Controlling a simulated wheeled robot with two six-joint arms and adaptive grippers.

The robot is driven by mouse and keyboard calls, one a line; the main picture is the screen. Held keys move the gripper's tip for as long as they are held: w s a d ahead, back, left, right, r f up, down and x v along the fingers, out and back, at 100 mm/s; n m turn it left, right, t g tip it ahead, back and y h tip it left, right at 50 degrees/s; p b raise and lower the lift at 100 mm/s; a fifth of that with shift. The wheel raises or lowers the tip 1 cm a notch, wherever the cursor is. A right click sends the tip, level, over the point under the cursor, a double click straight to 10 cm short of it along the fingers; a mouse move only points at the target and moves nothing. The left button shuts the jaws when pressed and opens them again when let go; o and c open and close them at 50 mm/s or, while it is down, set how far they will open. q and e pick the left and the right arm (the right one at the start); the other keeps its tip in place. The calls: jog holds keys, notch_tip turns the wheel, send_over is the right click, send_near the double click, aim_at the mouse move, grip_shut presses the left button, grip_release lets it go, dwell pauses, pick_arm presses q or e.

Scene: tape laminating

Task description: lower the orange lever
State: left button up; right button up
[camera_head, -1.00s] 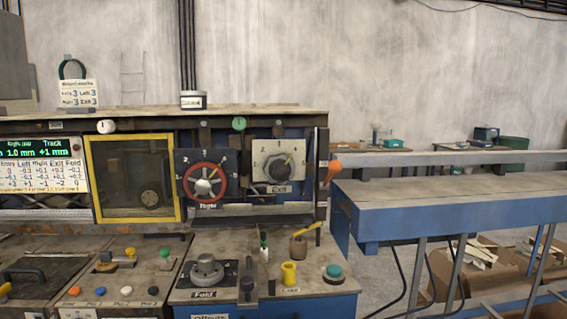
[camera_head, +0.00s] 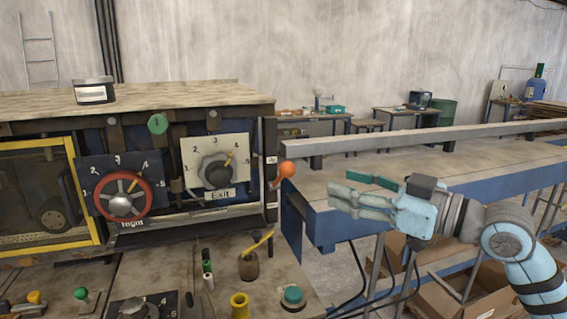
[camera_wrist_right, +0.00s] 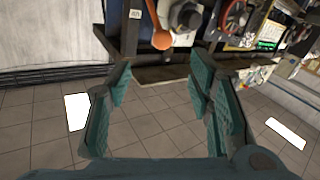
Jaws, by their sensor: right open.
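The orange lever (camera_head: 287,170) is a round orange knob on a short arm at the right end of the machine, beside the Exit panel. It also shows at the top of the right wrist view (camera_wrist_right: 161,40), where its arm runs upward from the knob. My right gripper (camera_head: 335,195) is open and empty, to the right of the knob and a little lower in the head view. In the wrist view its green finger pads (camera_wrist_right: 160,95) stand apart, with the knob beyond them and not between them. My left gripper is not in view.
The Exit dial (camera_head: 216,170) and red Right handwheel (camera_head: 123,196) are left of the lever. A blue-framed bench (camera_head: 400,170) lies behind and below my right arm. A yellow cup (camera_head: 239,305) and a teal button (camera_head: 292,296) stand on the front worktop.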

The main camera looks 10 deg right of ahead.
aim_at(294, 171)
jog(key=p+x, duration=0.4)
jog(key=x, duration=1)
jog(key=shift+s+a, duration=0.15)
jog(key=shift+s, duration=0.05)
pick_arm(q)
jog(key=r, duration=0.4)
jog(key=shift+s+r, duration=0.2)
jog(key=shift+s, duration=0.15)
pick_arm(e)
grip_shut()
